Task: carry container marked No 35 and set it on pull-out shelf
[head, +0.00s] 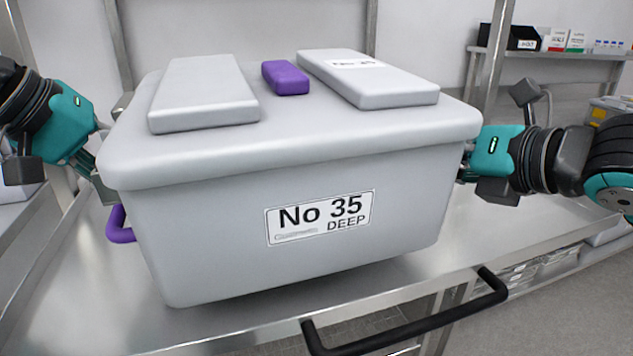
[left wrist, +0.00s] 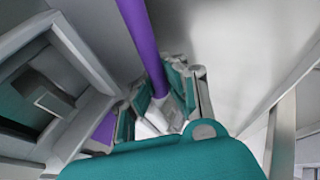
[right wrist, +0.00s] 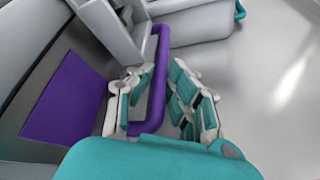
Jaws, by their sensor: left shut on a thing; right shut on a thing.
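The light grey container marked No 35 (head: 300,240), labelled DEEP, has a closed lid with two raised pads and a purple block between them. It is over a steel shelf surface (head: 560,225) with a black bar handle (head: 405,325) at its front edge. I cannot tell if its base touches the steel. My left gripper (left wrist: 165,100) is shut on the purple left side handle (left wrist: 140,40), which also shows in the head view (head: 119,226). My right gripper (right wrist: 160,100) is shut on the purple right side handle (right wrist: 157,75). The fingertips are mostly hidden in the head view.
Steel posts (head: 493,70) stand behind on both sides. A back shelf (head: 560,52) at the upper right holds small boxes. Bare steel lies to the right of the container.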

